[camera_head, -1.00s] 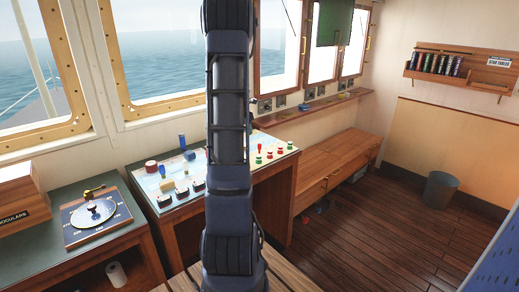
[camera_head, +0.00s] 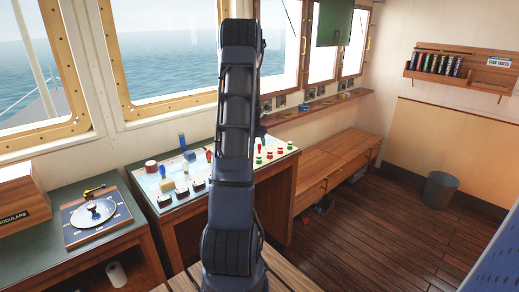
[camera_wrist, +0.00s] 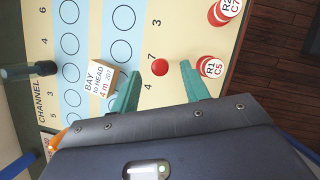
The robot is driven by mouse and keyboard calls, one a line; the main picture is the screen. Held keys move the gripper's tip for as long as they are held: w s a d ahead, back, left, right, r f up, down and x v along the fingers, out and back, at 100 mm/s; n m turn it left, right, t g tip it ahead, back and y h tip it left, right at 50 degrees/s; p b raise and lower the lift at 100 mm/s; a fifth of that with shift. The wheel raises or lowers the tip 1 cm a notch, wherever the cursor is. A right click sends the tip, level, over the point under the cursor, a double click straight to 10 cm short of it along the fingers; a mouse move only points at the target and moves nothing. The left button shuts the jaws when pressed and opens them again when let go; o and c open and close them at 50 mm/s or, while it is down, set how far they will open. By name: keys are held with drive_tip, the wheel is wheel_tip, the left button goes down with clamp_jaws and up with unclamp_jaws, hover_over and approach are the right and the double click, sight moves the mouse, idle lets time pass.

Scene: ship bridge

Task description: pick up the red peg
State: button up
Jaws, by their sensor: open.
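The red peg (camera_wrist: 159,67) shows in the wrist view as a round red top, seen end-on, on the cream part of the chart board (camera_wrist: 145,20). My gripper (camera_wrist: 159,71) is open, with one teal finger to the left of the peg and one to the right. Gaps show between the peg and both fingers. I cannot tell how far the fingertips are above the board. In the head view my arm hides the gripper and part of the board, and I cannot single out this peg there.
A tan block (camera_wrist: 101,80) labelled "BAY to HEAD" stands close beside the left finger. Red pieces with white labels, R1 C5 (camera_wrist: 212,67) and R2 C7 (camera_wrist: 224,10), stand to the right. A dark-handled peg (camera_wrist: 30,71) is at the left. The desk (camera_head: 274,172) holds several more pieces.

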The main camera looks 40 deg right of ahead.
sight(259, 144)
drive_tip(key=x, duration=0.4)
drive_tip(key=shift+w+d+f, duration=0.15)
drive_tip(key=shift+d+f, duration=0.15)
clamp_jaws()
